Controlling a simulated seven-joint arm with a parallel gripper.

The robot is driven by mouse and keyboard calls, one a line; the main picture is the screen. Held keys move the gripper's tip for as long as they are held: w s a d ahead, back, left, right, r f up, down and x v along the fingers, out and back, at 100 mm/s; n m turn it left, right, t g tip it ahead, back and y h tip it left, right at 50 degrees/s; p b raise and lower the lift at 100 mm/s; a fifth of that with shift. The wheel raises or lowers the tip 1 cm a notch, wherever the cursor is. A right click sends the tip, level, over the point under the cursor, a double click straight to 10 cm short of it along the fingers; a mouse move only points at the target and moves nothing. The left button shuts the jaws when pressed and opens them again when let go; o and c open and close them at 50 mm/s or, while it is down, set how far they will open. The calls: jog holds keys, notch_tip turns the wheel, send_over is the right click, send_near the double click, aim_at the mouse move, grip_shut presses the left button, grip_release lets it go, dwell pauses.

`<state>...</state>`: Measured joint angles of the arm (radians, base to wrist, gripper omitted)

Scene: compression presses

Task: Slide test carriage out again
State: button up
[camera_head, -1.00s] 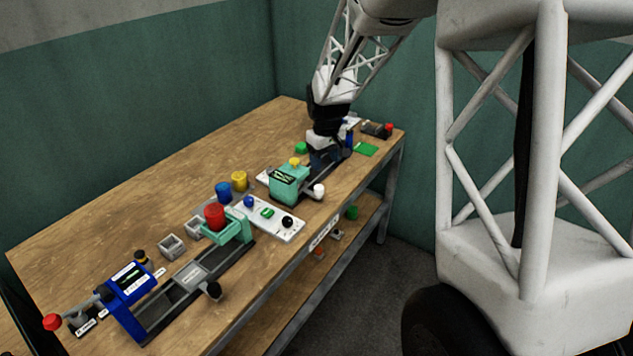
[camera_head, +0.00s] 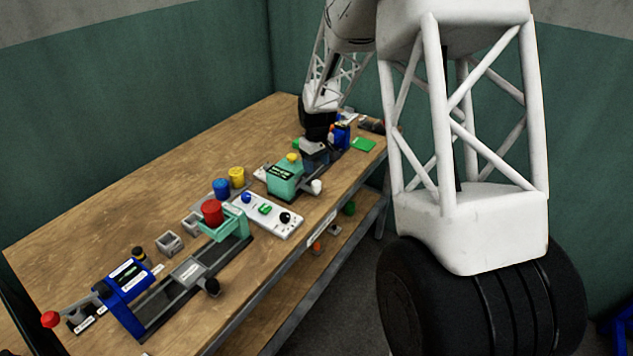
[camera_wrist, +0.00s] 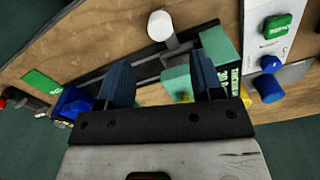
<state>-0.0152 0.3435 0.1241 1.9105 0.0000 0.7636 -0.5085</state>
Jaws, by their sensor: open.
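The far press has a teal frame (camera_head: 285,180) with a yellow knob (camera_head: 292,157) on top. Its dark rail runs to a blue block (camera_head: 341,135) at the back right. A white knob (camera_head: 316,187) stands out at the front of this press, and also shows in the wrist view (camera_wrist: 160,25). My gripper (camera_wrist: 168,80) is open over the rail, between the teal frame and the blue block. No held object shows between its fingers. My gripper hides part of the rail, and I cannot clearly make out a carriage there.
A white button panel (camera_head: 264,214) lies between the presses. The back left of the table (camera_head: 130,185) is clear.

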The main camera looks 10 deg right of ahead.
aim_at(316, 183)
jog(key=shift+f, duration=0.1)
jog(key=shift+f, duration=3.75)
grip_shut()
jog(key=w+d, duration=0.8)
jog(key=shift+w+d, duration=0.25)
grip_release()
jog(key=shift+r, duration=0.1)
notch_tip(316, 183, up, 8)
jog(key=shift+f, duration=0.2)
